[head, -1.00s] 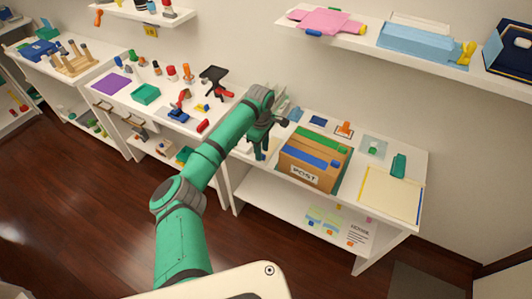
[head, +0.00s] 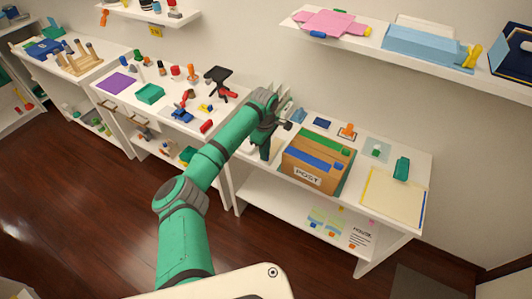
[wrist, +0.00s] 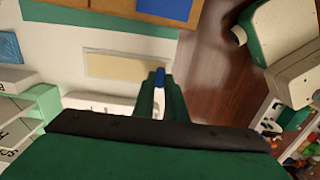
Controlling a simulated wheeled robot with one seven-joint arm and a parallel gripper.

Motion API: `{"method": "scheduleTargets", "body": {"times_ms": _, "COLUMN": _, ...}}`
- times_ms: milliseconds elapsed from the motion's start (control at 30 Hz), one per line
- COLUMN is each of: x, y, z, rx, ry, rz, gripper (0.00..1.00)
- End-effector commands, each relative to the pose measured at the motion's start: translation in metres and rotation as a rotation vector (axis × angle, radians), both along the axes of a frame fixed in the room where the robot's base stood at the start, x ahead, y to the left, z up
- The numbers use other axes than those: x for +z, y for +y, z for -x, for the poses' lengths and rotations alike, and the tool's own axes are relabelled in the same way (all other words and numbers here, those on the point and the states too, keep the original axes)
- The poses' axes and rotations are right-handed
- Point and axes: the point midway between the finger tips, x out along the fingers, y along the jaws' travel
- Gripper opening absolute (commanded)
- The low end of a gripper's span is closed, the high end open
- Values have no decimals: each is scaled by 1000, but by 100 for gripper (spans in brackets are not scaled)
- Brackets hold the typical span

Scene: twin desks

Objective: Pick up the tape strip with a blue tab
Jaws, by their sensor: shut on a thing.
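My gripper (wrist: 160,92) points away in the wrist view, its two green fingers close together. A small blue tab (wrist: 160,77) shows between the fingertips, and the gripper is shut on it. The rest of the tape strip is not clearly visible, hidden by the fingers. In the head view my gripper (head: 265,152) is just left of the cardboard POST box (head: 305,170), above the left end of the right desk. The tab cannot be made out in that view.
The box has blue and green strips on top. A flat tan rectangle (wrist: 127,66) lies on the white desk near it. A blue pad (head: 322,123), an orange-handled stamp (head: 347,131) and a green object (head: 402,168) stand behind and right. A shelf (head: 400,55) hangs above.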

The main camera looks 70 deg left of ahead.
Motion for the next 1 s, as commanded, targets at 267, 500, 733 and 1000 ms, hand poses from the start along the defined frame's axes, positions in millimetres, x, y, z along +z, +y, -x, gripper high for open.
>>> {"method": "scheduleTargets", "body": {"times_ms": 267, "x": 31, "y": 0, "z": 0, "rx": 0, "ry": -1, "rz": -3, "gripper": 0}}
{"method": "scheduleTargets", "body": {"times_ms": 500, "x": 62, "y": -26, "z": 11, "rx": -1, "ry": -4, "rz": -1, "gripper": 0}}
{"method": "scheduleTargets", "body": {"times_ms": 733, "x": 91, "y": -50, "z": 23, "rx": 0, "ry": -1, "rz": -3, "gripper": 0}}
{"method": "scheduleTargets", "body": {"times_ms": 1000, "x": 107, "y": -83, "z": 38, "rx": 0, "ry": 1, "rz": -5, "gripper": 0}}
